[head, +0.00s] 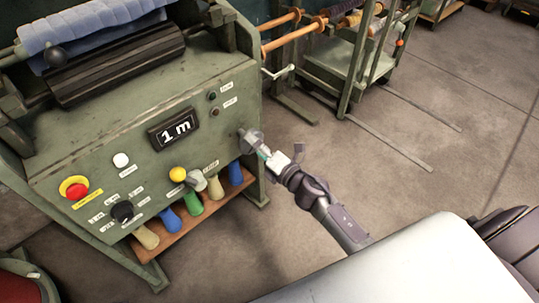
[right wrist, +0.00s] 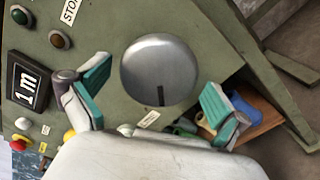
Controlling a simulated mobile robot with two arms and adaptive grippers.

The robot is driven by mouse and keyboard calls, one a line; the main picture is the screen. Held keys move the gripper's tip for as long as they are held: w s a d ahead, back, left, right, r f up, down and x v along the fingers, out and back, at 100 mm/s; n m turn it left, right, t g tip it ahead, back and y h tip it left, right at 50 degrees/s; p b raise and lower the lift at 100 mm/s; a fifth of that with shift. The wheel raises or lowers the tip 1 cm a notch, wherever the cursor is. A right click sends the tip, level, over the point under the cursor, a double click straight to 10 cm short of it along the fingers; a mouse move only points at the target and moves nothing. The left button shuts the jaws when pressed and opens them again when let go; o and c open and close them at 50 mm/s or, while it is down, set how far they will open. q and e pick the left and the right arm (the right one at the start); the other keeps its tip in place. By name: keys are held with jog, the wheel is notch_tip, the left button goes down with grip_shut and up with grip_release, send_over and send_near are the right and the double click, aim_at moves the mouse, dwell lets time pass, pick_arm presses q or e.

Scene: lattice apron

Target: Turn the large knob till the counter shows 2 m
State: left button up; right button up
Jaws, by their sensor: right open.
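The large knob (right wrist: 159,70) is a round silver disc with a dark line pointing down in the right wrist view. In the head view the knob (head: 247,136) sticks out at the right side of the green machine panel. The counter (head: 174,130) reads 1 m, and it also shows sideways in the right wrist view (right wrist: 27,84). My right gripper (head: 268,154) is open in front of the knob. In the right wrist view its teal-padded fingers (right wrist: 155,92) are spread to either side, with visible gaps to the knob. My left gripper is out of view.
The panel also carries a red button (head: 75,188), a white button (head: 121,160), a yellow knob (head: 177,174) and a small black knob (head: 122,211). A wheeled rack (head: 350,60) stands behind. The floor to the right is clear.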

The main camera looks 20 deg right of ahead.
jog(key=v, duration=1)
jog(key=shift+s, duration=0.25)
jog(key=shift+d, duration=0.1)
